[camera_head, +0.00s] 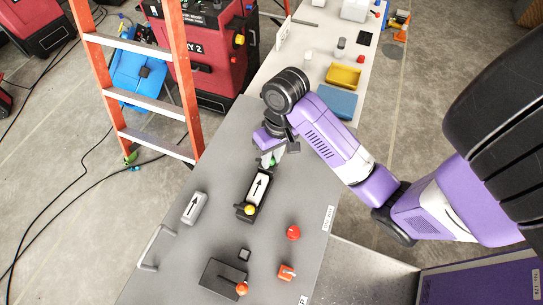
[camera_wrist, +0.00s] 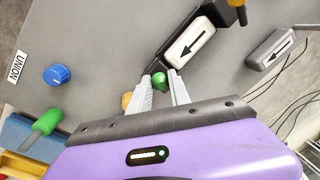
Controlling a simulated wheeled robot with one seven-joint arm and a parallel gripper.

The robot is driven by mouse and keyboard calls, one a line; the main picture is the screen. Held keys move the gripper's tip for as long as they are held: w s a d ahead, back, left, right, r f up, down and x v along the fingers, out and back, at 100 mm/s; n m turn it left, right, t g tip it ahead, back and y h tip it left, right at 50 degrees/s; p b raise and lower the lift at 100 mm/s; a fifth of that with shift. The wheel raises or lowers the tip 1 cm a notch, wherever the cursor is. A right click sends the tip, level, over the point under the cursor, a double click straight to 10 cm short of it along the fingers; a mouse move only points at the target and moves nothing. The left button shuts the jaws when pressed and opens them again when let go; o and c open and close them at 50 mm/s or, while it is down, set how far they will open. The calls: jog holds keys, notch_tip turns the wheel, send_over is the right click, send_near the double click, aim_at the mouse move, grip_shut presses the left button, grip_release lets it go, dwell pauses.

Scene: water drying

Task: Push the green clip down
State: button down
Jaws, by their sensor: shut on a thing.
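The green clip (camera_wrist: 161,81) is a small rounded green piece at the end of the black holder with the white arrow-marked block (camera_wrist: 190,44). My gripper (camera_wrist: 160,78) has its two pale fingers on either side of the clip, shut on it. In the head view my gripper (camera_head: 270,160) is at the far end of the black holder (camera_head: 244,212).
A grey arrow-marked block (camera_head: 194,208) lies to the left on the grey panel. A red knob (camera_head: 293,232), an orange switch (camera_head: 287,272) and a handle (camera_head: 152,248) are nearer. A blue knob (camera_wrist: 57,75) shows in the wrist view. An orange ladder (camera_head: 190,80) stands at the left.

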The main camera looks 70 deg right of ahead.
jog(key=shift+s+d+f+t+b, duration=0.15)
jog(key=shift+f+t+b, duration=0.15)
jog(key=shift+b, duration=0.15)
jog(key=shift+s+b, duration=0.1)
jog(key=shift+b, duration=0.2)
jog(key=shift+t, duration=0.3)
jog(key=c, duration=1.2)
grip_release()
